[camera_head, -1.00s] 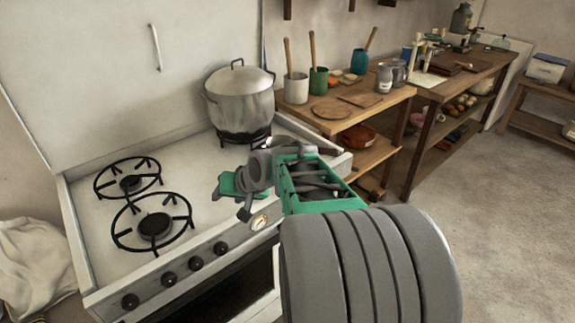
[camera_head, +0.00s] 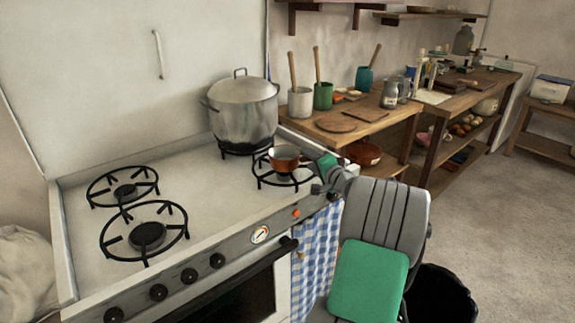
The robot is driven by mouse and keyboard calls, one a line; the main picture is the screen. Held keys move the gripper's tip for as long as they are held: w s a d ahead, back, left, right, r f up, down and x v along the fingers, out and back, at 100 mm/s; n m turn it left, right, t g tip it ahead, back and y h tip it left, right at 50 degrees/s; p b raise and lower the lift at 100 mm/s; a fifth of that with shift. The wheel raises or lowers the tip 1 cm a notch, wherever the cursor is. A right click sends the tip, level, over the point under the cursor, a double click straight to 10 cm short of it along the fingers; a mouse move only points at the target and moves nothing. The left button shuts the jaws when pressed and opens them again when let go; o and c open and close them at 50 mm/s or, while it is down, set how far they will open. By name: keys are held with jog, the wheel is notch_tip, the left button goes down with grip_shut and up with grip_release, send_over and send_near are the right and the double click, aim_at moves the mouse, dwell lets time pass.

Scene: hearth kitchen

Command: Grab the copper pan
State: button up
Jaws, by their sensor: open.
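A small copper pan (camera_head: 284,160) sits upright on the front right burner of the white stove (camera_head: 90,240). Its copper side and dark inside show; its handle cannot be made out. My gripper (camera_head: 322,178) is just right of the pan, above the stove's right front edge, with a visible gap between them. It is seen from behind and small, with its green part and dark finger parts showing. It is open and holds nothing that I can see.
A large lidded metal pot (camera_head: 243,112) stands on the burner behind the pan. The left burners are bare. A wooden table (camera_head: 375,128) right of the stove holds utensil pots and boards. A reddish bowl (camera_head: 362,155) is on its lower shelf. A black bin (camera_head: 440,295) stands on the floor.

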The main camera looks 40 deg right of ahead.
jog(key=shift+c, duration=0.2)
grip_shut()
jog(key=shift+r, duration=0.1)
dwell(0.5)
